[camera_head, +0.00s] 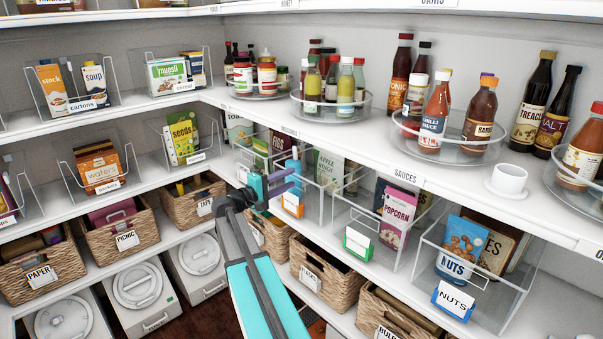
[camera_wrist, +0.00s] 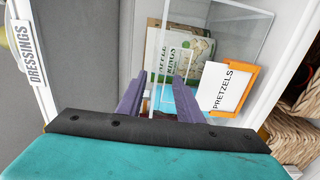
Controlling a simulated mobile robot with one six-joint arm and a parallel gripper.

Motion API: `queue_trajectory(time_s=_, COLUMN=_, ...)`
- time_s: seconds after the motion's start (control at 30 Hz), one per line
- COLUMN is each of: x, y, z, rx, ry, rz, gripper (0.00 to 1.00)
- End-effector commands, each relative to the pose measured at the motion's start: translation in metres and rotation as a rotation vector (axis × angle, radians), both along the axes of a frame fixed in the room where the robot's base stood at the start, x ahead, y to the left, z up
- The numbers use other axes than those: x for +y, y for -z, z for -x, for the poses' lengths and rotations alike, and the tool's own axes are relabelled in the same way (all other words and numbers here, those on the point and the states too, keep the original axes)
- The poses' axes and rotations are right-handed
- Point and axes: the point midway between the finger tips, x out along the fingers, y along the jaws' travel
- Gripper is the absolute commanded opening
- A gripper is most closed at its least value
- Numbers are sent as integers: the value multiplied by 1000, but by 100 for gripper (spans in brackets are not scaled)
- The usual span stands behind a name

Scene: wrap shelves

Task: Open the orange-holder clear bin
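The clear bin (camera_head: 313,207) with the orange label holder (camera_head: 292,203) stands on the middle right-hand shelf. In the wrist view the clear bin (camera_wrist: 250,28) is at upper right, and its orange holder (camera_wrist: 239,92) carries a card reading PRETZELS. Boxes, one reading APPLE RINGS (camera_wrist: 186,48), and something blue are inside or behind it. My gripper (camera_head: 290,180) is in front of the bin's upper front, turned sideways.
A green-holder bin (camera_head: 358,242) and a blue-holder NUTS bin (camera_head: 453,301) stand to the right on the same shelf. Wicker baskets (camera_head: 322,280) are below. Sauce bottles and turntables (camera_head: 330,105) fill the shelf above, whose edge overhangs the bins.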

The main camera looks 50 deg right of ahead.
Motion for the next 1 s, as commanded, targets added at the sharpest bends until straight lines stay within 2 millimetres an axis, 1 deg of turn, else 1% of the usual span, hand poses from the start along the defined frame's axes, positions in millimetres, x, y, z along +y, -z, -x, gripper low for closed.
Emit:
queue_trajectory(time_s=0.03, x=-9, y=-1, z=0, rx=0, ry=3, rz=0, gripper=33)
queue_trajectory(time_s=0.3, x=-48, y=-1, z=3, rx=1, ry=2, rz=0, gripper=33)
queue_trajectory(time_s=0.5, x=-71, y=0, z=5, rx=2, ry=2, rz=0, gripper=33)
queue_trajectory(time_s=0.7, x=-80, y=0, z=6, rx=1, ry=1, rz=0, gripper=33)
queue_trajectory(time_s=1.0, x=-81, y=0, z=6, rx=1, ry=0, rz=0, gripper=33)
